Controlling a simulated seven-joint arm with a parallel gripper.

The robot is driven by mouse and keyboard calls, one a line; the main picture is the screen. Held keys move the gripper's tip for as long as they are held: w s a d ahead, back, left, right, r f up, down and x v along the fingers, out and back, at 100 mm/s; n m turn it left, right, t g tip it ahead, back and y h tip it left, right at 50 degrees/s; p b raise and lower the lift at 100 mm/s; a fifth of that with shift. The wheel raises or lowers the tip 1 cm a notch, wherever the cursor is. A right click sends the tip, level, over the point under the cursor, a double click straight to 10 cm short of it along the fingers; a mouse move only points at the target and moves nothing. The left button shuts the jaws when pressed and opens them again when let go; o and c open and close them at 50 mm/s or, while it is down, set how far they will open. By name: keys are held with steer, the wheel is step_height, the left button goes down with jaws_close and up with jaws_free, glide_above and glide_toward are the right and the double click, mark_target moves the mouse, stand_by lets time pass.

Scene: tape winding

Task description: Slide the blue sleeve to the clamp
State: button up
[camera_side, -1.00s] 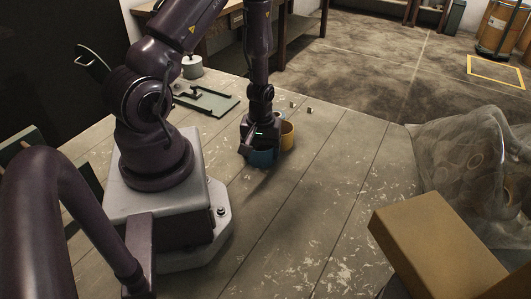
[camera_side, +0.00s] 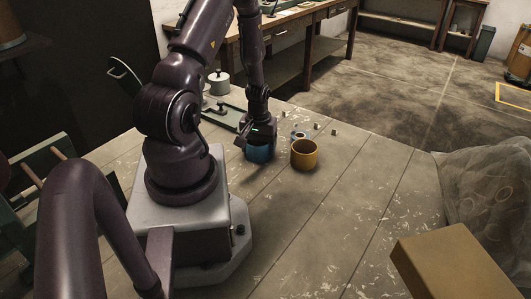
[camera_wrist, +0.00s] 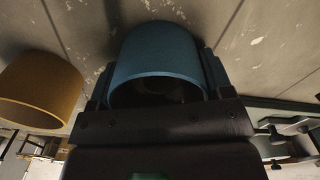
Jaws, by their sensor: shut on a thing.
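The blue sleeve (camera_side: 260,154) is at the lower end of my gripper (camera_side: 257,143) in the side view, at or near the tabletop. In the wrist view the sleeve (camera_wrist: 160,50) sits between the two fingers of my gripper (camera_wrist: 160,80), which is shut on it. A flat green plate (camera_side: 229,121) lies behind and left of the sleeve. A small dark fitting on it may be the clamp, but its form is unclear. The plate also shows at the right of the wrist view (camera_wrist: 295,107).
A yellow-brown sleeve (camera_side: 304,155) stands right of the blue one, with a gap. Several small pieces (camera_side: 316,126) lie behind it. A grey lidded pot (camera_side: 219,83) stands beyond the plate. A brown box (camera_side: 450,270) is at front right. The table's front middle is clear.

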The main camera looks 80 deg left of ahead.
steer(key=shift+s+a, duration=0.4)
steer(key=shift+a, duration=0.5)
steer(key=shift+s+a, duration=0.4)
steer(key=shift+a, duration=0.45)
steer(key=o, duration=0.9)
steer(key=shift+r, duration=0.1)
step_height(320, 180, up, 13)
steer(key=shift+f, duration=0.1)
